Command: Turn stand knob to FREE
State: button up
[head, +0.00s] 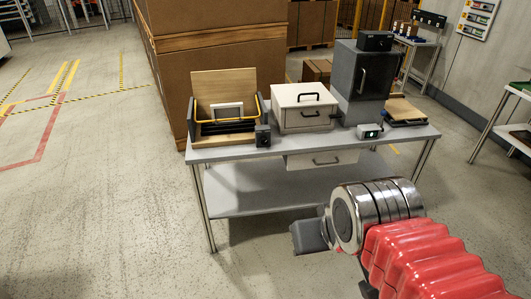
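I cannot make out a stand knob or a FREE marking in the head view. A small black box with a round face (262,136) stands at the front edge of the table, but I cannot tell whether it is a knob. My arm, in a red sleeve with a metal joint, reaches in from the lower right. A dark grey part at its end, seemingly my gripper (309,236), is in front of the table and apart from everything on it. Its fingers cannot be made out.
The grey table (225,154) carries an open wooden box (222,90), a white drawer cabinet (303,107), a dark grey cabinet (362,82), a small device with a green display (369,131) and a wooden-topped tray (404,110). Large cardboard boxes (222,55) stand behind. The floor at left is clear.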

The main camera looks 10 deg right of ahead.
aim_at(264, 140)
jog(key=k, duration=1)
jog(key=u, duration=0.3)
jog(key=i, duration=0.4)
jog(key=u, duration=0.6)
jog(key=i, duration=1.6)
jog(key=z, duration=0.35)
